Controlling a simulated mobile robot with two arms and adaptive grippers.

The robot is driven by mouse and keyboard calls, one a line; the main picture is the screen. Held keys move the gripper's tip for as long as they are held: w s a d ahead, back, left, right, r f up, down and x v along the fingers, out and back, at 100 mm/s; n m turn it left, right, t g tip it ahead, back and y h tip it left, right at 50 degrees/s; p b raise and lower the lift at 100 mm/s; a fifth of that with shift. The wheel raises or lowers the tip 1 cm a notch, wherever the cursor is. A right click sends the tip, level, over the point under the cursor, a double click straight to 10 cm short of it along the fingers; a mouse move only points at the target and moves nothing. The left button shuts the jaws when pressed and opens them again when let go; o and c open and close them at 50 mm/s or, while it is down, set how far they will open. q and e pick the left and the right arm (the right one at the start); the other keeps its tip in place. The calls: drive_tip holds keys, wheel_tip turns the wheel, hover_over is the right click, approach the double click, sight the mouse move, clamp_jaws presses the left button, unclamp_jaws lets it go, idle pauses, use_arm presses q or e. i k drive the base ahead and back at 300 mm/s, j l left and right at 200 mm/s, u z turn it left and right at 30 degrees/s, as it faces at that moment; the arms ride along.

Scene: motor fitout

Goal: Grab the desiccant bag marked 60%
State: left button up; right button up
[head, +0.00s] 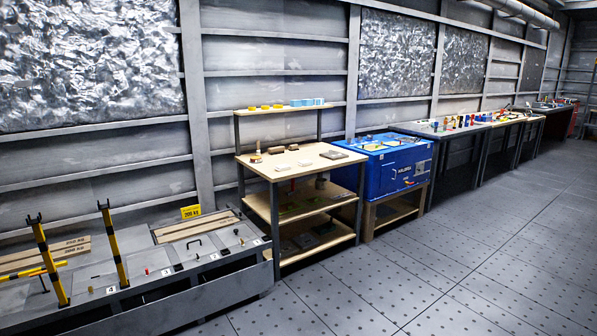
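I cannot make out a desiccant bag or a 60% mark in the head view; items at this distance are too small to read. The wooden shelf bench (290,164) stands in the middle, with small light and dark items on its top. A grey flat item (334,154) lies near its right end. Several yellow round items (265,107) and light blue items (307,102) sit on its raised back shelf. Dark flat items (305,241) lie on the lower shelves. Neither of my grippers is in view.
A blue cabinet (398,175) stands right of the bench, with more worktables (440,131) beyond. A low grey station (190,294) with yellow-black posts (113,248) and a yellow sign (191,211) fills the lower left. The metal floor (460,250) at right is clear.

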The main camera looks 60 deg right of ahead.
sight(303, 163)
drive_tip(key=i+l+z, duration=0.1)
drive_tip(key=l+z, duration=0.2)
drive_tip(key=i+l+z, duration=0.1)
drive_tip(key=l+z, duration=0.2)
drive_tip(key=i+l+z, duration=0.15)
drive_tip(key=l+z, duration=0.15)
drive_tip(key=i+l+z, duration=0.45)
drive_tip(key=i+l, duration=2.05)
